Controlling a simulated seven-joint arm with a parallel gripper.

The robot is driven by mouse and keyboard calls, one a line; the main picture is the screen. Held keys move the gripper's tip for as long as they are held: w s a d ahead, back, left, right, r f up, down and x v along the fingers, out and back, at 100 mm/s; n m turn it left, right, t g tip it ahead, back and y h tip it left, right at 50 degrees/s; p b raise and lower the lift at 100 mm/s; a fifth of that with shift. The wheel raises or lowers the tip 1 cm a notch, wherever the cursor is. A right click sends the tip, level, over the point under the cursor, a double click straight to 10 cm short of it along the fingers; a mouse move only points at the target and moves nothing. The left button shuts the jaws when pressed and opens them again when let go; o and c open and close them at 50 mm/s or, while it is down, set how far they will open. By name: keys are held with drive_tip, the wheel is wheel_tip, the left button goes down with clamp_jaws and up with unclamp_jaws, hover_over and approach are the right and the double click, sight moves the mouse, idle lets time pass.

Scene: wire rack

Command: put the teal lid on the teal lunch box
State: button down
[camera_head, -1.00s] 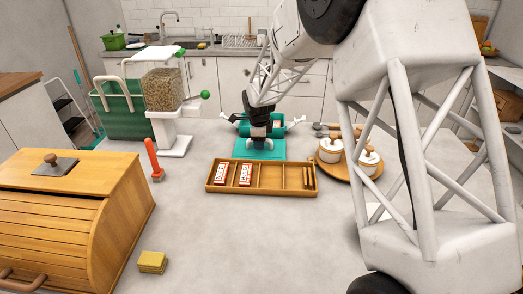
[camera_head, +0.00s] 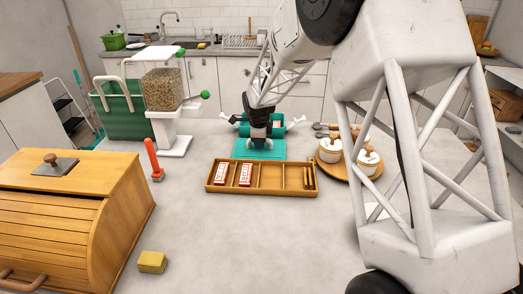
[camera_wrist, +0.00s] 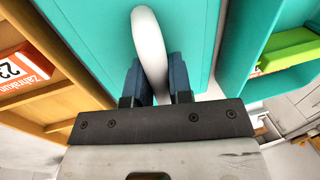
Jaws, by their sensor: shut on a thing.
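The teal lid (camera_head: 259,151) is a flat panel in front of the teal lunch box (camera_head: 243,131) in the head view. My gripper (camera_head: 260,142) is over the lid. In the wrist view my gripper (camera_wrist: 160,92) has its blue fingers shut on the white curved handle (camera_wrist: 149,45) of the teal lid (camera_wrist: 95,35). My arm hides part of the box in the head view. I cannot tell whether the lid touches the table.
A wooden compartment tray (camera_head: 262,191) with red-and-white packets is just in front of the lid. White lidded jars (camera_head: 331,150) stand at right. A grain dispenser (camera_head: 165,95) and red-handled tool (camera_head: 153,158) are left.

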drive_tip(key=shift+r, duration=1.25)
idle(0.5)
drive_tip(key=shift+r, duration=2.3)
drive_tip(key=w+r, duration=0.3)
drive_tip(key=w, duration=0.4)
drive_tip(key=w+r, duration=0.3)
drive_tip(key=w, duration=0.5)
drive_tip(key=shift+r, duration=0.1)
wheel_tip(320, 180, down, 6)
drive_tip(key=shift+f, duration=0.3)
idle(1.8)
